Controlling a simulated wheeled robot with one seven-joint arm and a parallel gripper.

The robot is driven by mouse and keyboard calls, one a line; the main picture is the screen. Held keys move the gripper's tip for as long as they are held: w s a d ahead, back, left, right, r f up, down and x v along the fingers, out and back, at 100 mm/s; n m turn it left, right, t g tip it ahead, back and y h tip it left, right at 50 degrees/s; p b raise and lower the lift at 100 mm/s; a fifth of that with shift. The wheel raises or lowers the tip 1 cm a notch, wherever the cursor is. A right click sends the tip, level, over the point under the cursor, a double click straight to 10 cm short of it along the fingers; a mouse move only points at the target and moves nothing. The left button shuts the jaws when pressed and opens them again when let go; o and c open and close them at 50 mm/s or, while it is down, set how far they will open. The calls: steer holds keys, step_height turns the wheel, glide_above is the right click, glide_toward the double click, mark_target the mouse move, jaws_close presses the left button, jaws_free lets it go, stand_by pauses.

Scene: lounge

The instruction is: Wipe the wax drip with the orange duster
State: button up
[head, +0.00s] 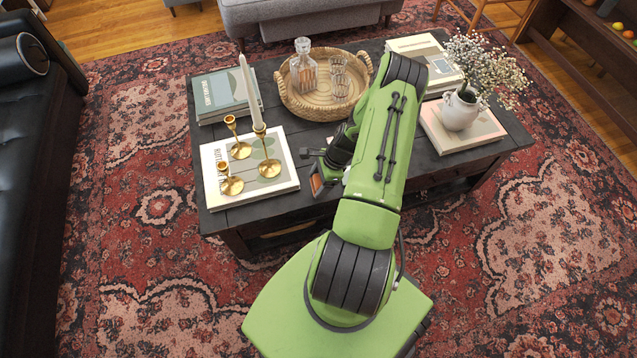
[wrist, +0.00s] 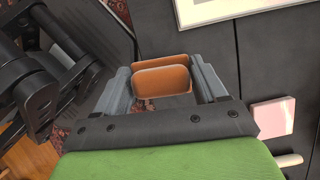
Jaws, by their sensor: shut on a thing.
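My gripper (head: 318,180) is low over the front of the dark coffee table (head: 318,213), to the right of the candlesticks. In the wrist view my gripper (wrist: 162,80) is shut on the orange duster (wrist: 162,83), which shows as rounded orange faces between the grey fingers. In the head view the orange duster (head: 317,184) is a small patch at the fingertips. I cannot tell whether it touches the tabletop. I cannot make out the wax drip in either view.
Brass candlesticks (head: 269,167), one with a tall white candle (head: 248,92), stand on a white book (head: 284,183). A wicker tray (head: 290,103) holds a decanter and glasses. A white vase (head: 460,111) stands right. A pink block (wrist: 273,117) lies in the wrist view.

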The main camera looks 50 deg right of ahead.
steer(key=shift+r+p, duration=0.95)
steer(key=shift+r, duration=0.65)
